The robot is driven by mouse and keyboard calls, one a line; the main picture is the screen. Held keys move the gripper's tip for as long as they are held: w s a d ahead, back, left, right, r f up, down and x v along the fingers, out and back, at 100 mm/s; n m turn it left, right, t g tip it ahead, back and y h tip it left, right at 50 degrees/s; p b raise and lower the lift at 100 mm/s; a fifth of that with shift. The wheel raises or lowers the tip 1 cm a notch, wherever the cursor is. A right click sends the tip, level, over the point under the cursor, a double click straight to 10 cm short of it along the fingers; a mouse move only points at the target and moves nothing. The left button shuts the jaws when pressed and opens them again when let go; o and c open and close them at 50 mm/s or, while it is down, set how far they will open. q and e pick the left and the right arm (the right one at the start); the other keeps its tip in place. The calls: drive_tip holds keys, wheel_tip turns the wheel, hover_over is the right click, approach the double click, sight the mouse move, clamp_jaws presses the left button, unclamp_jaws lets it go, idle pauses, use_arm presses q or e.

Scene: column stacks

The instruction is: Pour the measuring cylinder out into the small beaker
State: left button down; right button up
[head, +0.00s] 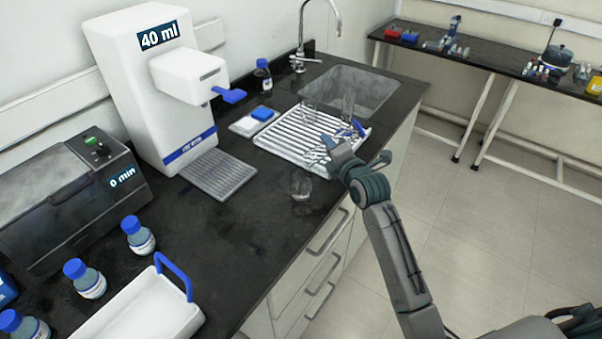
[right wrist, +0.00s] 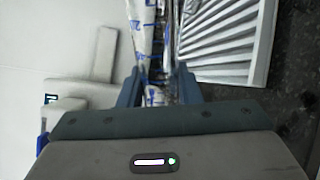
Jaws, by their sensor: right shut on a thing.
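My right gripper (head: 328,146) reaches in over the counter, by the front edge of the white drying rack. In the right wrist view its jaws (right wrist: 158,88) are shut on the measuring cylinder (right wrist: 150,40), a clear tube with blue markings. In the head view the cylinder is faint against the rack and its tilt is hard to tell. The small beaker (head: 301,186), clear glass, stands on the dark counter just in front of the rack, below and left of the gripper. Any liquid in either is too faint to tell. My left gripper is not in view.
The ribbed drying rack (head: 275,143) holds other clear glassware (head: 348,104). A sink (head: 350,85) lies behind it. A white dispenser (head: 150,95) reads 40 ml. Blue-capped bottles (head: 138,236) and a white tray (head: 150,305) stand at the front left. The counter left of the beaker is clear.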

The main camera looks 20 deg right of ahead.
drive_tip(key=shift+s+a+r+n+h, duration=0.15)
drive_tip(key=shift+a+r+n, duration=0.3)
drive_tip(key=shift+n, duration=0.3)
drive_tip(key=shift+a+r+n+h, duration=0.15)
drive_tip(key=shift+a+r+n, duration=0.2)
drive_tip(key=shift+n, duration=0.4)
drive_tip(key=shift+r+p, duration=0.1)
drive_tip(key=shift+p, duration=0.2)
